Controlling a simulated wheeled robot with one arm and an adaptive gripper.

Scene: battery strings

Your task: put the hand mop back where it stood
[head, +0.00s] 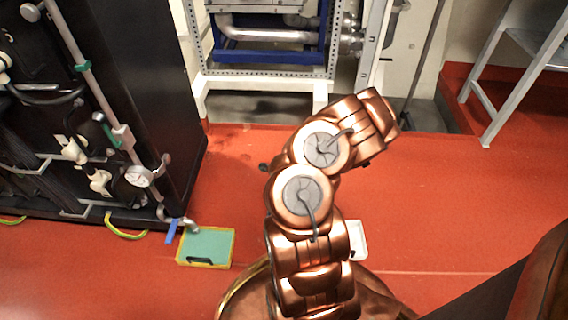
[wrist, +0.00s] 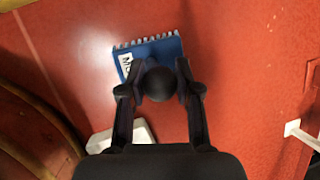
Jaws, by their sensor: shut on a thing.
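The hand mop (wrist: 158,48) is in the wrist view, with a blue head, a white fringe along its far edge and a white label partly reading "MO". The round black end of its handle sits between the two fingers of my gripper (wrist: 160,82), which is shut on it. The handle below is hidden. I cannot tell whether the head touches the red floor. In the head view my copper arm hides the gripper and the mop.
A white flat object (head: 357,240) lies on the floor by my arm, also in the wrist view (wrist: 122,137). A yellow-rimmed teal tray (head: 208,245) lies beside the black equipment cabinet (head: 150,110). A metal rack (head: 270,80) stands behind, a grey table (head: 490,90) right. Open floor (head: 450,210) lies right.

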